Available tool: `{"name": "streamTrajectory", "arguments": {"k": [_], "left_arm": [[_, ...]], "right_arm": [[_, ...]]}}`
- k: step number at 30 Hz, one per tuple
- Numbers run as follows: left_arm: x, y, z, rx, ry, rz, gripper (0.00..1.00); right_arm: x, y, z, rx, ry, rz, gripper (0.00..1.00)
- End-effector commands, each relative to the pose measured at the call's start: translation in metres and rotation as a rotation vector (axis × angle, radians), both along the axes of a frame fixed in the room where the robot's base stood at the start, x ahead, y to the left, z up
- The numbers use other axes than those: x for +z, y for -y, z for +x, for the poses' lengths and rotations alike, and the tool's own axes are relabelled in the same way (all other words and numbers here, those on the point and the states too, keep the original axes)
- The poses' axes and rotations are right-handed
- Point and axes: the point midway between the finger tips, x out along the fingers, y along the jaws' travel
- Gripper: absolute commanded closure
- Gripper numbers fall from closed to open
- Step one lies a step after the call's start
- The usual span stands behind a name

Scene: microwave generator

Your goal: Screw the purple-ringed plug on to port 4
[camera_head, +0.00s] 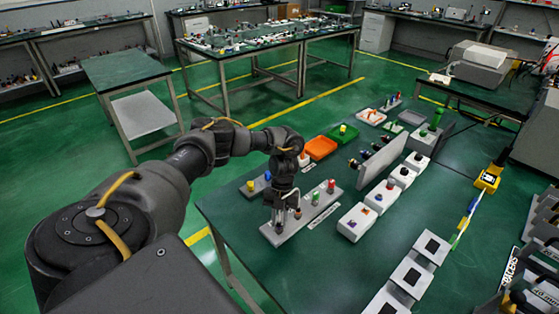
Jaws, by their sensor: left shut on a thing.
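My left gripper (282,207) points down over the near-left end of a long pale grey board (312,214) at the table's left edge. It is shut on a small plug low between its fingers. The plug is mostly hidden, and I cannot make out a purple ring or whether it touches the board. Farther right on the board stand a green-topped piece (315,198) and a red-topped piece (331,186). A label strip lies along the board's right side, but its port numbers are too small to read. My right gripper is not in view.
White boxes (356,222) stand in a row to the right. A yellow device (488,179) lies farther right. The table's front middle is clear.

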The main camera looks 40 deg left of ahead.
Motion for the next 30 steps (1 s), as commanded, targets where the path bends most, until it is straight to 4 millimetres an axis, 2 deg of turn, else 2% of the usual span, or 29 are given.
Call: {"name": "streamTrajectory", "arguments": {"k": [2, 3, 8, 19, 30], "left_arm": [[-0.001, 0.000, 0.000, 0.000, -0.001, 0.000, 1.00], [-0.001, 0.000, 0.000, 0.000, -0.001, 0.000, 0.75], [-0.001, 0.000, 0.000, 0.000, -0.001, 0.000, 0.55], [0.006, -0.001, 0.002, 0.000, 0.001, 0.001, 0.55], [0.066, -0.015, 0.024, -0.001, 0.004, 0.002, 0.55]], "right_arm": [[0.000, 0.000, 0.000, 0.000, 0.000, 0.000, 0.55], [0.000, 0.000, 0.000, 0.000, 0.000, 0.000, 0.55], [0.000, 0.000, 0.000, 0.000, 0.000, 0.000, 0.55], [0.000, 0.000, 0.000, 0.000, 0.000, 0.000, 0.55], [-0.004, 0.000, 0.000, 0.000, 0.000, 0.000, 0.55]]}}
